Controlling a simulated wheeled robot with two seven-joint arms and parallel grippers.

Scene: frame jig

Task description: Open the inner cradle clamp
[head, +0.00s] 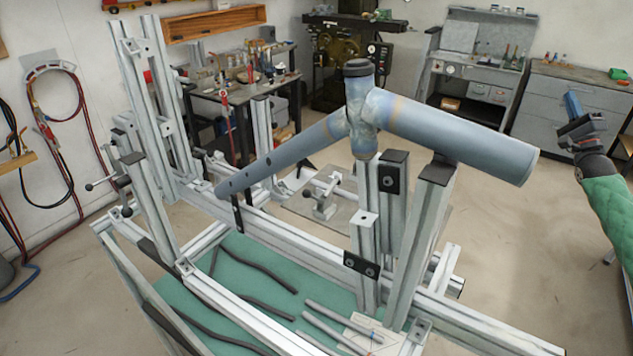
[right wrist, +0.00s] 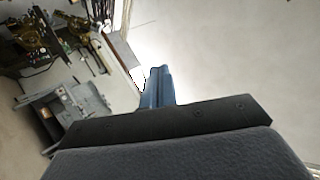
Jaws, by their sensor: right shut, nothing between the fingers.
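A blue-grey tube frame with a short upright tube (head: 361,110) rests over the aluminium jig (head: 365,210). Its thick tube (head: 455,130) runs right and its thinner tube (head: 285,155) runs down left. Black blocks (head: 393,178) top the posts under the thick tube. I cannot tell which part is the inner cradle clamp. My right gripper (head: 573,104) is raised at the far right, beyond the thick tube's end and apart from the jig. Its blue fingers (right wrist: 157,87) are shut and empty in the right wrist view. My left gripper is not in view.
A lever handle (head: 105,180) sticks out at the jig's left. A small metal clamp device (head: 323,200) sits on a plate behind the jig. Loose rods (head: 335,320) lie on the green panel (head: 235,265). Benches stand at the back. The floor at right is clear.

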